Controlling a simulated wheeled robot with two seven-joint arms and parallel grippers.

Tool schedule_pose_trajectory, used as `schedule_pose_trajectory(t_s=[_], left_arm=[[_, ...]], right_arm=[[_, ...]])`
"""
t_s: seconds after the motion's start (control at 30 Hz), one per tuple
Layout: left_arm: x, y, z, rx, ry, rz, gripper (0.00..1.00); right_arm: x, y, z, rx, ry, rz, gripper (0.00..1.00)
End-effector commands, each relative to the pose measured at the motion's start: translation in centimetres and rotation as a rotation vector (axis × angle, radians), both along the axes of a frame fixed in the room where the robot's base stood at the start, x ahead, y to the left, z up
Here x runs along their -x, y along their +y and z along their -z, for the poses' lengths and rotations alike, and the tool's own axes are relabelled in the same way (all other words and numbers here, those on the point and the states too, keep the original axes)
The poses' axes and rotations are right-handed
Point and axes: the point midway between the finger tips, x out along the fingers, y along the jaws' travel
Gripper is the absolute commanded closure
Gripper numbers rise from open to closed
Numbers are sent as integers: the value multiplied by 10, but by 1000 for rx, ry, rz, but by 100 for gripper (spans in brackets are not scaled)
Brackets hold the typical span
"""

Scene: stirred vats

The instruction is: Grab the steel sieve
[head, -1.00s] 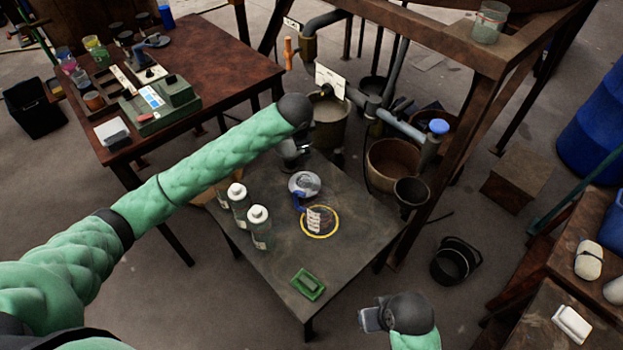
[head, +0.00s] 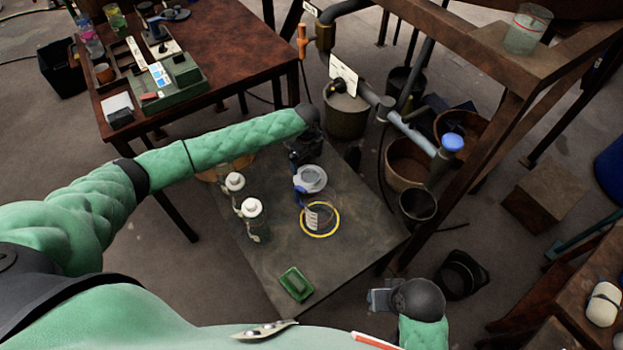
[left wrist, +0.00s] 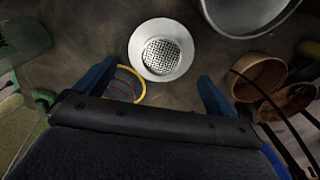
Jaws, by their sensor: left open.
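The steel sieve (head: 312,177), a pale round bowl, is on the small dark table (head: 350,255). In the left wrist view, the sieve (left wrist: 161,50) shows its mesh bottom just beyond the fingers. My left gripper (left wrist: 158,88) is open and empty, its two blue fingers spread wide, with the sieve ahead of the gap between them. In the head view it hangs over the table's far part, partly hidden by its own wrist. My right gripper (head: 380,299) is low, near the table's front right corner; its jaws are too small to judge.
A yellow-rimmed round thing (head: 320,219) with a white label is close beside the sieve. Two white-capped bottles (head: 252,219) stand to the left. A green tray (head: 296,284) lies near the front. Pipes and buckets (head: 346,112) are behind the table.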

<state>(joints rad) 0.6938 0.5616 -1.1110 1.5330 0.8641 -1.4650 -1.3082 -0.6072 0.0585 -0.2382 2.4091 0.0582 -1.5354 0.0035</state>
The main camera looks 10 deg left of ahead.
Motion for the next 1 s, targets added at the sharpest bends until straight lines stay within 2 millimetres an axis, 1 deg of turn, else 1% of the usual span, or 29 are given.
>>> schedule_pose_trajectory(t_s=[0.1, 0.27, 0.4, 0.57, 0.7, 0.83, 1.0], left_arm=[[0, -1, 0, 2, -3, 74, 5], [0, -1, 6, 1, -1, 107, 5], [0, -2, 19, 0, -2, 106, 5], [1, -4, 31, 0, -2, 105, 5], [2, -11, 48, 1, -1, 104, 5], [3, -12, 66, -2, -1, 104, 5], [3, -12, 77, 0, -2, 105, 5]], right_arm=[[4, 1, 1, -4, 4, 1, 64], [2, 1, -1, -2, 4, 2, 64], [2, -2, -4, 5, 11, 3, 64], [0, -7, -9, 14, 14, 10, 64], [2, -13, -18, 30, 33, 14, 64], [5, -19, -26, 43, 47, 19, 64], [6, -21, -33, 46, 49, 25, 64]])
